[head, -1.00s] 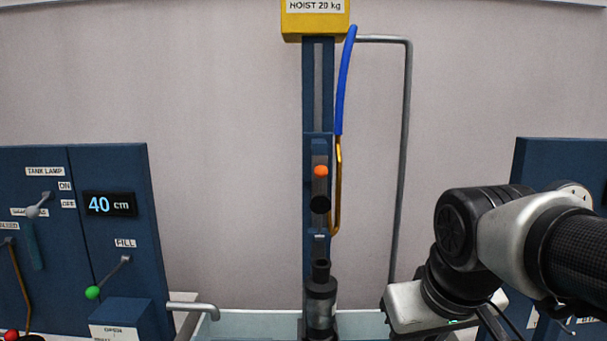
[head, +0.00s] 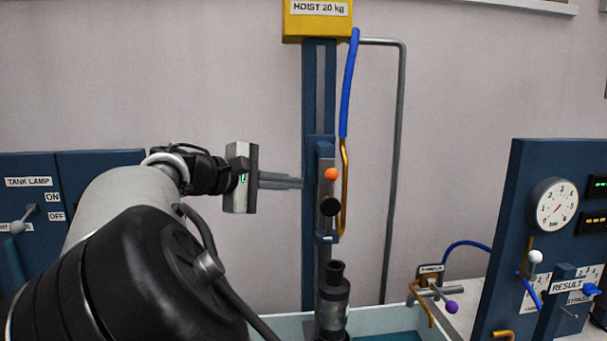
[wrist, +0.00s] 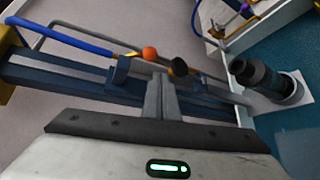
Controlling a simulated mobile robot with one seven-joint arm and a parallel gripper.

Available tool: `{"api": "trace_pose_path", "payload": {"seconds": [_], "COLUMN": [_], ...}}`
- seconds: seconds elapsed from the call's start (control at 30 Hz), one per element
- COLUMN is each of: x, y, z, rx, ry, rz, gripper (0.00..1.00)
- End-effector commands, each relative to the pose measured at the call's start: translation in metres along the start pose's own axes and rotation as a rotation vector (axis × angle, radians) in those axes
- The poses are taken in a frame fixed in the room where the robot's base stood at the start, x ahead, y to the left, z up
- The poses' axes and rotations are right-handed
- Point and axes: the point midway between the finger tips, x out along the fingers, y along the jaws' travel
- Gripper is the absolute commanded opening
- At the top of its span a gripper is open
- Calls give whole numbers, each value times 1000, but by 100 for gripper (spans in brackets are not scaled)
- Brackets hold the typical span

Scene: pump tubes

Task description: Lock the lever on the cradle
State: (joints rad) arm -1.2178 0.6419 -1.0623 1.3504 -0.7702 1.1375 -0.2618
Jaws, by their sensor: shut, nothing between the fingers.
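The blue cradle (head: 326,160) sits on the blue upright rail under the yellow hoist head. It bears a lever with an orange ball (head: 331,174) and a round black knob (head: 329,206) just below. My gripper (head: 300,183) comes in from the left at about the height of the orange ball. Its fingers are shut and empty, with their tips close to the rail's left edge; I cannot tell if they touch. In the wrist view, the fingertips (wrist: 160,76) point toward the orange ball (wrist: 149,54), with the black knob (wrist: 179,66) to the right.
A blue hose (head: 348,85) and grey pipe (head: 397,160) run right of the rail. A gauge panel (head: 530,230) stands at right. A small purple-knobbed valve (head: 451,306) stands between them.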

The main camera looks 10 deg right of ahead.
Motion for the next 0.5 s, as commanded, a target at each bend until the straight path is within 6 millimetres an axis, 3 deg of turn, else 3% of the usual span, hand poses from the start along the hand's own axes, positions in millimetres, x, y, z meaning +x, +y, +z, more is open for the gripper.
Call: {"api": "trace_pose_path", "payload": {"seconds": [0.17, 0.5], "x": [-20, -18], "y": [14, 14], "z": [-9, -9], "rx": [-17, -18], "ry": [-1, -1], "rz": [71, 70], "gripper": [0, 0]}}
